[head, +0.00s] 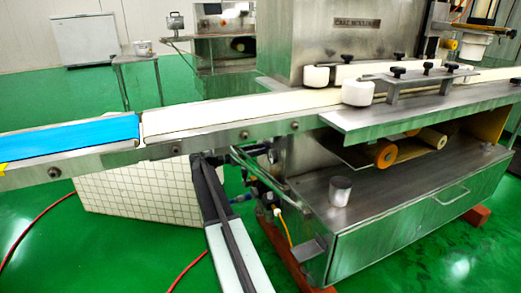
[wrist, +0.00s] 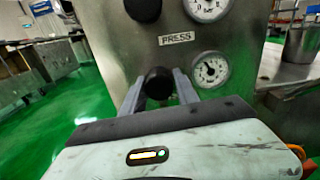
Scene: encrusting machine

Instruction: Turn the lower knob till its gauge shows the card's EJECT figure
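In the wrist view the lower knob (wrist: 159,84), black and round, sits on a steel panel. My gripper (wrist: 160,74) has one finger on each side of it, apart, with small gaps seeming to show between knob and fingers. The lower gauge (wrist: 210,69) is right of the knob, with a white dial and a dark needle pointing to the upper left; its figures are too small to read. No card with an EJECT figure can be made out. The head view does not show the knob or my gripper.
An upper knob (wrist: 143,9) and upper gauge (wrist: 208,8) sit above a PRESS label (wrist: 177,38). In the head view, a conveyor (head: 240,112) with a blue belt (head: 70,138) crosses the scene. A whiteboard (head: 84,38) hangs behind. A red hose (head: 38,220) lies on the green floor.

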